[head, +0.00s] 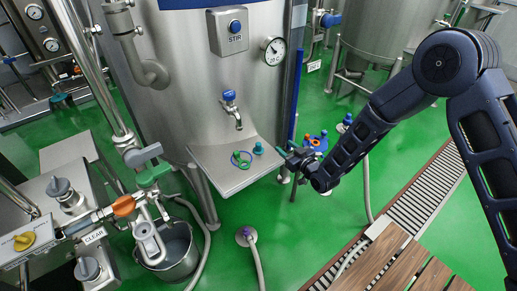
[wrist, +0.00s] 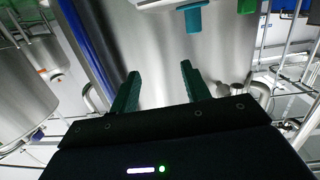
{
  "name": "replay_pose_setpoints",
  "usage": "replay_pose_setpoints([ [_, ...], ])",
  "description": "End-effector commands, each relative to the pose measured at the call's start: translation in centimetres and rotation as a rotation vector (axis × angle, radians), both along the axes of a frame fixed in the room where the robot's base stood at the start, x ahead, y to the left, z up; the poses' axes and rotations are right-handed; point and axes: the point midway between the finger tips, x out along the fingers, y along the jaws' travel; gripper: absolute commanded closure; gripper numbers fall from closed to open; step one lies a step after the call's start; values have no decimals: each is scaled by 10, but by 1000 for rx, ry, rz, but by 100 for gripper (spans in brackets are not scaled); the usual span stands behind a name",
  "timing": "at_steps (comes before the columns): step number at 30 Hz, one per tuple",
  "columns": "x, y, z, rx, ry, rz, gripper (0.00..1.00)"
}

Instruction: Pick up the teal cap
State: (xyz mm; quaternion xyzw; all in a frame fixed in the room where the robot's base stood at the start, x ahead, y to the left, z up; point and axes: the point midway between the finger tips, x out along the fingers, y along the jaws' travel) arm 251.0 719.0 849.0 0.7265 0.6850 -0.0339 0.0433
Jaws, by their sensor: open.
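The teal cap (head: 258,149) stands on the metal shelf (head: 222,178) at the front of the tank, near the shelf's right edge. A teal piece (wrist: 194,18) at the top of the wrist view looks like the same cap, beyond the fingertips and right of centre. My gripper (head: 286,156) is just right of the cap, apart from it. In the wrist view my gripper (wrist: 160,70) shows two dark green fingers spread apart with nothing between them.
A green ring (head: 241,159) lies on the shelf left of the cap, below a blue-handled tap (head: 231,108). A blue post (head: 292,85) rises beside the tank, close to my gripper. Blue and orange parts (head: 314,142) sit behind my wrist. A steel bucket (head: 175,250) stands lower left.

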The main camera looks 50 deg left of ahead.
Motion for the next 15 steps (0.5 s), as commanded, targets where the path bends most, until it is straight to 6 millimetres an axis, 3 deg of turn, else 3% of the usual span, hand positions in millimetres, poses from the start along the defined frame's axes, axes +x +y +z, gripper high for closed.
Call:
replay_pose_setpoints([
  [3, -35, 3, -22, 32, 9, 36, 53],
  [6, -51, 3, -31, 50, 13, 51, 53],
  [11, -58, 11, -36, 61, 15, 59, 53],
  [15, -59, 31, -36, 62, 15, 59, 53],
])
